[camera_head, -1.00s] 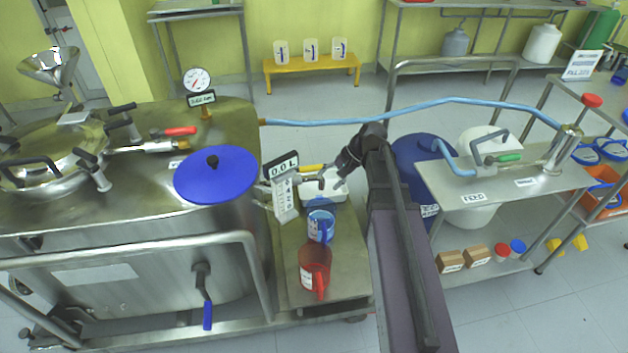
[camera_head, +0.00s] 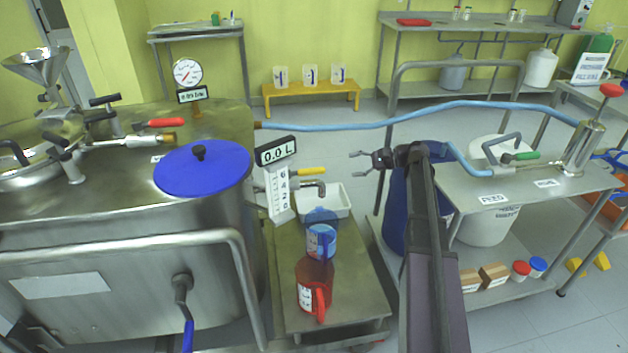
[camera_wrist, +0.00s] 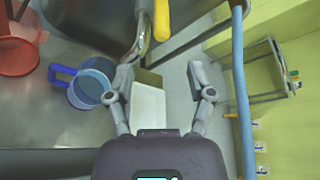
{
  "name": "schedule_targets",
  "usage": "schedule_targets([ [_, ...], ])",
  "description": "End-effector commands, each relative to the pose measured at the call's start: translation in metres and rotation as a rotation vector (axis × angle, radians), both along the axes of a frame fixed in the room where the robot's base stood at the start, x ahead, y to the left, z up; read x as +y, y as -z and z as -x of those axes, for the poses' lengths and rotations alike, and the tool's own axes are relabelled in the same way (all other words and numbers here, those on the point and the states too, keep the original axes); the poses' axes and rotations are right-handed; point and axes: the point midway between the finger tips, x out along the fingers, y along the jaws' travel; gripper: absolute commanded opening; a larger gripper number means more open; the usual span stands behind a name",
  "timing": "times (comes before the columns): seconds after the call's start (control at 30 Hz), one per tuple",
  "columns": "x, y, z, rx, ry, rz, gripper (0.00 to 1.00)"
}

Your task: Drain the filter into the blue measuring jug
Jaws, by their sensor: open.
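The blue measuring jug (camera_head: 321,242) stands on the low steel stand, just in front of the white tray and the outlet spout (camera_head: 320,188). It also shows in the wrist view (camera_wrist: 95,80), left of my fingers. The outlet valve's yellow handle (camera_head: 312,171) sticks out sideways above the spout, and shows at the top of the wrist view (camera_wrist: 162,18). The large steel vessel (camera_head: 120,255) stands at the left; I cannot tell whether it is the filter. My gripper (camera_head: 362,163) is open and empty, right of the tap and apart from it.
A red jug (camera_head: 314,285) stands in front of the blue one. A white tray (camera_head: 335,201) lies below the spout. A display (camera_head: 277,152) reads 0.0 L. A blue hose (camera_head: 400,121) crosses behind my gripper. A blue drum (camera_head: 397,215) stands beside my arm.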

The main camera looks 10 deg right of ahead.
Motion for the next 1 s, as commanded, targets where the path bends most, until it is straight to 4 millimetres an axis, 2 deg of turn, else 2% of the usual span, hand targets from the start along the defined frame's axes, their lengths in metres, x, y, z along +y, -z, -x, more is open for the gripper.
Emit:
schedule_targets([
  [0.57,0.002,0.001,-0.002,0.002,0.002,-0.010,0.69],
  [0.77,0.015,0.006,-0.006,0.002,0.002,-0.010,0.69],
  [1.0,0.045,0.016,-0.015,0.001,0.000,-0.010,0.69],
])
